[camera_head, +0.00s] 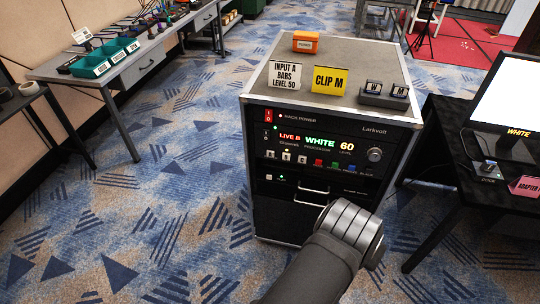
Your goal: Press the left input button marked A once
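The processor (345,140) is a black rack unit in the front of a grey-topped case. Its display reads LIVE B, WHITE and 60. Below the display sits a row of small pale buttons. The left button (270,154) is at the row's left end, beside a middle button (286,156) and a right button (302,159). Their letters are too small to read. My arm reaches in from the bottom, and its rounded metal joint (350,227) is in front of the case's lower right, below the buttons. My gripper's fingers do not show.
A white card (286,86) reading INPUT A BARS LEVEL 50, a yellow CLIP M card (330,81), an orange box (305,42) and a dark block (384,96) stand on the case.

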